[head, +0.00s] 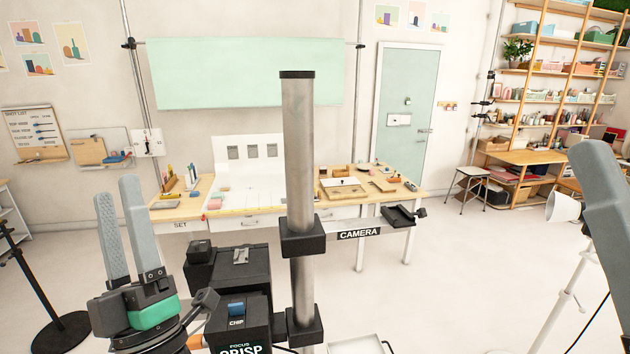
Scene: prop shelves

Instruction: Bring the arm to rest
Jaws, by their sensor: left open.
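My left gripper (117,188) is at the lower left, pointing up, with its two grey fingers apart and nothing between them. A green band shows below the fingers. It is in front of the room, left of a grey metal post and black boxes, and touches nothing that I can see. At the right edge a large grey part of my right side (600,200) is cut off by the frame, and whether it is open or shut does not show.
A grey post (298,150) with a "CAMERA" arm stands in the middle. A black box marked "CHIP" (236,322) is right of my left gripper. Behind is a worktable (335,215) with props. A black-based stand (60,332) is at left, a white lamp (563,207) at right.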

